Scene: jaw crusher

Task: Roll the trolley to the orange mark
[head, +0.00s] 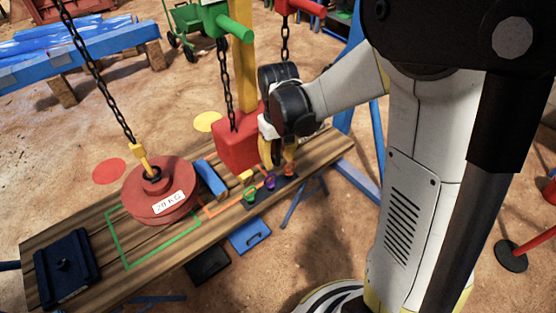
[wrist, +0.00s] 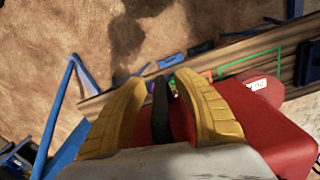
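A green trolley-like body (head: 208,18) with a round side handle is at the top of the head view, with a chain hanging from it. A similar red one (head: 300,6) is to its right. Their upper parts are cut off. A red block (head: 236,140) hangs or stands below, beside my gripper (head: 277,160). It fills the right of the wrist view. My gripper (wrist: 160,82) points down with its yellow fingers apart. A dark strip lies between them in the picture; I cannot tell whether they touch it. An orange outline (head: 226,203) marks the plank.
A plank table (head: 320,150) carries a green outline (head: 113,238), a red 20 KG weight (head: 160,198) on a chain, and small coloured knobs (head: 270,183). A green wheeled cart (head: 188,22) stands behind. Red (head: 109,171) and yellow (head: 207,121) discs mark the sand.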

